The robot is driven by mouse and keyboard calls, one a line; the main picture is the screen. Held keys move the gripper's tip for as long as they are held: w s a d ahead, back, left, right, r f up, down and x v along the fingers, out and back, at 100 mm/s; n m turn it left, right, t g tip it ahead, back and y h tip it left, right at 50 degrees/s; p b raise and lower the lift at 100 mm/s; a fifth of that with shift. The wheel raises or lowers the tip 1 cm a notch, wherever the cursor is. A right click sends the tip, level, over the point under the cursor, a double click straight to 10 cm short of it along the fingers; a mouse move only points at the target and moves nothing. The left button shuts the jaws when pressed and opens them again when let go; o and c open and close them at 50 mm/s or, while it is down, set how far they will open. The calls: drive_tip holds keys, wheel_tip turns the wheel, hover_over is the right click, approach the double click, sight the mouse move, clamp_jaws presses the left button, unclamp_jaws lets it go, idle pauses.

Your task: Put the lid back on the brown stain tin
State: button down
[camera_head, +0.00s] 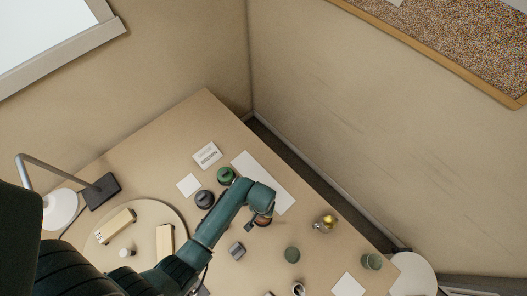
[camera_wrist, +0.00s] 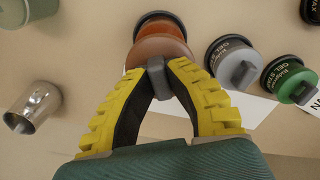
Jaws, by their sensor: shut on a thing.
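The brown stain tin (camera_wrist: 159,26) is at the top middle of the wrist view, with a dark rim. Its orange-brown lid (camera_wrist: 153,52) shows just in front of it, overlapping it in the picture. My gripper (camera_wrist: 157,72), with yellow ribbed fingers, is shut on the lid's grey knob. I cannot tell whether the lid touches the tin or hovers just above it. In the head view my gripper (camera_head: 264,216) is over the tin, and my arm hides most of both.
A grey-lidded tin (camera_head: 205,199) and a green-lidded tin (camera_head: 226,175) stand close by. A white sheet (camera_head: 283,197) lies beside my wrist. A gold-coloured object (camera_head: 327,222), a green round object (camera_head: 292,255) and a green can (camera_head: 371,262) stand to the right. A metal cup (camera_wrist: 36,104) shows left.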

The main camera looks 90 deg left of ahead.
wheel_tip(320, 180, down, 5)
drive_tip(key=b, duration=0.4)
drive_tip(key=shift+f, duration=0.2)
drive_tip(key=shift+d+p, duration=0.1)
drive_tip(key=shift+p, duration=0.3)
idle(0.8)
drive_tip(key=shift+f, duration=0.1)
idle(1.4)
drive_tip(key=c, duration=0.5)
unclamp_jaws()
drive_tip(key=shift+p, duration=0.35)
